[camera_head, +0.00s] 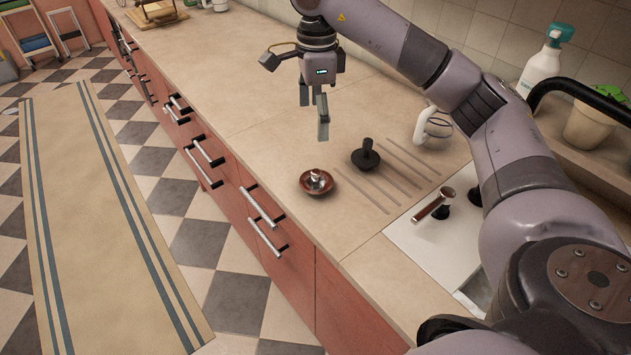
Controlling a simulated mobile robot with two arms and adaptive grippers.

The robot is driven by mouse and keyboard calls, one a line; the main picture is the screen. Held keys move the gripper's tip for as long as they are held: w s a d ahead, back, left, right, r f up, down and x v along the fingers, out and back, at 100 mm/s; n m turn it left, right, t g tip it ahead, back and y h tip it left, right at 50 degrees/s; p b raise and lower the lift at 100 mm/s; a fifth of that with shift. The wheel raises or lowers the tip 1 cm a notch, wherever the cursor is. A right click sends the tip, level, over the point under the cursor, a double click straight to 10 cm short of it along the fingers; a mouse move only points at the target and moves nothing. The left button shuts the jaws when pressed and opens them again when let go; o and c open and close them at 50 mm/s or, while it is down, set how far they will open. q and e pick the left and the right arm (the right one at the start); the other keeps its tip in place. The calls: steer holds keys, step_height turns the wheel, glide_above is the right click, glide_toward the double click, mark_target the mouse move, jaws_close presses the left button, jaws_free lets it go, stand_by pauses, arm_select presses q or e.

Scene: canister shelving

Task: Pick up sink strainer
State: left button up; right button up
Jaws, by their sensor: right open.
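Two small knobbed things stand on the beige counter (265,135). One is a shiny metal piece (317,177) in a reddish-brown round dish (304,188) near the counter's front edge. The other is a black disc with an upright knob (366,158), just behind and to the right. I cannot tell for sure which is the sink strainer. My right gripper (314,118) points down, open and empty, above the counter behind both things and apart from them. My left gripper is out of view.
A white mug-like vessel (433,128) stands behind the drain grooves (385,175). A spray bottle (541,68) and a potted plant (592,125) stand by the wall. The counter's left stretch is mostly clear.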

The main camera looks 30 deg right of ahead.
mark_target(316, 167)
steer(key=f, duration=0.4)
steer(key=f+p, duration=0.1)
steer(key=f, duration=0.4)
steer(key=w+f+p, duration=0.1)
steer(key=f, duration=0.3)
steer(key=shift+d+f, duration=0.15)
steer(key=shift+d, duration=0.2)
steer(key=shift+s+f+p, duration=0.1)
steer(key=shift+f+p, duration=0.35)
steer(key=shift+p, duration=0.15)
step_height(316, 167, down, 4)
steer(key=shift+a+r+p, duration=0.1)
steer(key=shift+r+p, duration=0.05)
steer(key=shift+p, duration=0.7)
steer(key=shift+f, duration=0.45)
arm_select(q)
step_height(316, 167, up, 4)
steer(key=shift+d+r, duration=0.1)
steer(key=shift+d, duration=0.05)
arm_select(e)
steer(key=c, duration=1.2)
